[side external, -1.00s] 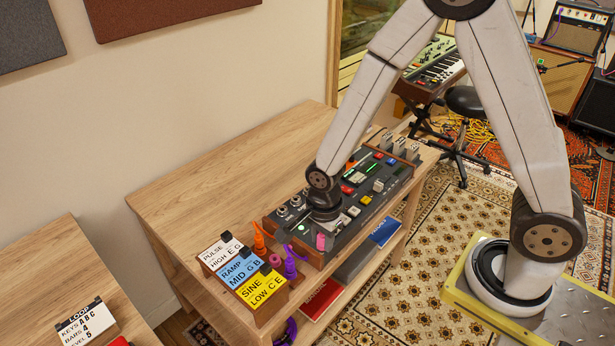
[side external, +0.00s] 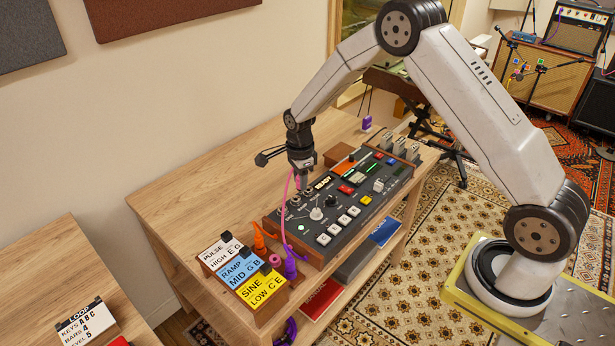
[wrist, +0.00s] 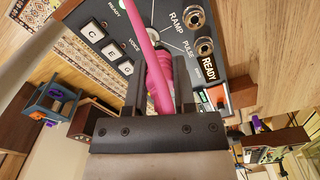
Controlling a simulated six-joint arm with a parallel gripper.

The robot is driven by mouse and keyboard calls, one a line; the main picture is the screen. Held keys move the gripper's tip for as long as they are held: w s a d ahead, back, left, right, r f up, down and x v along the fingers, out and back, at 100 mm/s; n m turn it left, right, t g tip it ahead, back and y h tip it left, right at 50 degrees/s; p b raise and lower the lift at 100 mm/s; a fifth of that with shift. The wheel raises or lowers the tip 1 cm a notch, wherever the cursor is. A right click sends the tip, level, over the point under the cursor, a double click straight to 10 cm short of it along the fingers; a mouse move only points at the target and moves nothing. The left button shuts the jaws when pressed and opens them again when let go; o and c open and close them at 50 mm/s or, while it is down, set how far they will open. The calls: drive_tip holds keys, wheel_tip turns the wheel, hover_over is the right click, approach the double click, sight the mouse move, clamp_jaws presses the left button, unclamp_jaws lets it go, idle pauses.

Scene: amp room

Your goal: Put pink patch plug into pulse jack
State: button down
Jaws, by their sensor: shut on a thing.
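The pink patch plug (wrist: 165,66) is between the jaws of my gripper (wrist: 158,88) in the wrist view. Its pink cable runs up across that view and hangs in a loop beside the gripper in the side view. My gripper (side external: 302,166) is shut on the plug above the far-left part of the dark synth panel (side external: 327,238). The pulse jack (wrist: 205,47), beside the PULSE label and near the READY display, looks empty in the wrist view. The ramp jack (wrist: 197,17) next to it also looks empty. The plug's tip is hidden.
The orange plug (side external: 259,240) and purple plug (side external: 290,265) stand by the label rack (side external: 236,268), left of the panel. Knobs and buttons cover the panel. A wooden block (side external: 340,154) lies behind it. The table top (side external: 200,200) at left is mostly clear.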

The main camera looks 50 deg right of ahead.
drive_tip(key=w+d+m, duration=0.1)
drive_tip(key=w+d, duration=0.3)
drive_tip(key=d, duration=0.4)
drive_tip(key=shift+w+f+m, duration=0.15)
drive_tip(key=shift+f+m, duration=0.05)
drive_tip(key=shift+m, duration=0.2)
drive_tip(key=shift+f, duration=0.15)
drive_tip(key=shift+f, duration=2)
drive_tip(key=shift+f, duration=1.45)
idle(2.0)
unclamp_jaws()
drive_tip(key=shift+r, duration=0.1)
idle(0.4)
